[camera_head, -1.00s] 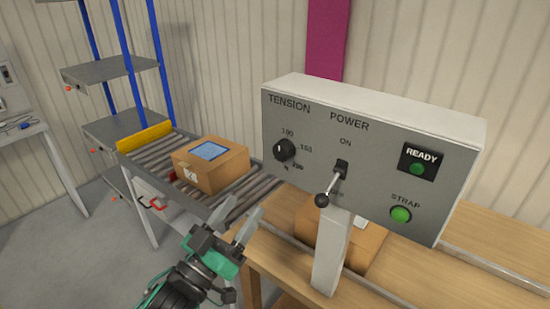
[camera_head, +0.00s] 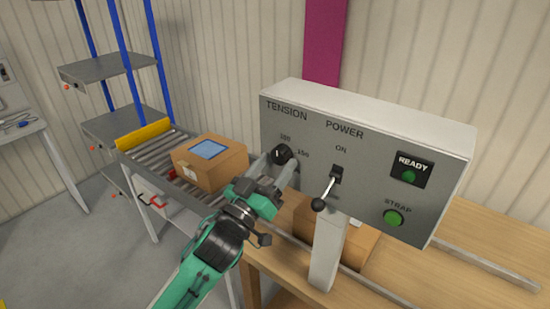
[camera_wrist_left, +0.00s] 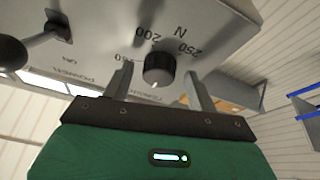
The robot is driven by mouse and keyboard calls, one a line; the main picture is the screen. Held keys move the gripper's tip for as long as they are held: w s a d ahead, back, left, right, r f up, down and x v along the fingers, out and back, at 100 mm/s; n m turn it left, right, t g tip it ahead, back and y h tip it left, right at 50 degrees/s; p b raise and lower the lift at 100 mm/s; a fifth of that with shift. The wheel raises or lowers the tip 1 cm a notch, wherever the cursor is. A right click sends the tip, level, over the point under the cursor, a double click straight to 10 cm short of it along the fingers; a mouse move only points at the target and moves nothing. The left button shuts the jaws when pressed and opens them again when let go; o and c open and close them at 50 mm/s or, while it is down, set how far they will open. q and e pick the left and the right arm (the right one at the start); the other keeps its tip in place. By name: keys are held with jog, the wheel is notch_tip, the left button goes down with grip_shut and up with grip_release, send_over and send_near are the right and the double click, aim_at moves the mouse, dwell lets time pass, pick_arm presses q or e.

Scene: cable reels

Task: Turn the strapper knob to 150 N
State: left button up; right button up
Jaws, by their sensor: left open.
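The tension knob (camera_head: 281,154) is a round black dial on the left of the grey strapper panel (camera_head: 375,185), under the word TENSION. My left gripper (camera_head: 275,168) is open in front of the panel, with its fingers close around the knob. In the left wrist view the knob (camera_wrist_left: 158,68) sits between the two spread fingers (camera_wrist_left: 157,88), with a gap on each side. Its white mark points toward the gripper body. The numbers 200 and 250 and the letter N are readable; another number is partly hidden by a finger. My right gripper is not in view.
The power lever (camera_head: 328,188) with a black ball sticks out right of the knob. A green STRAP button (camera_head: 393,218) and READY lamp (camera_head: 410,172) are farther right. A carton (camera_head: 209,163) lies on the roller conveyor (camera_head: 150,150) at left. A post (camera_head: 328,255) holds the panel.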

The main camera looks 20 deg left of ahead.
pick_arm(q)
jog(key=shift+w+d+r, duration=0.1)
jog(key=shift+w, duration=0.2)
jog(key=c, duration=1)
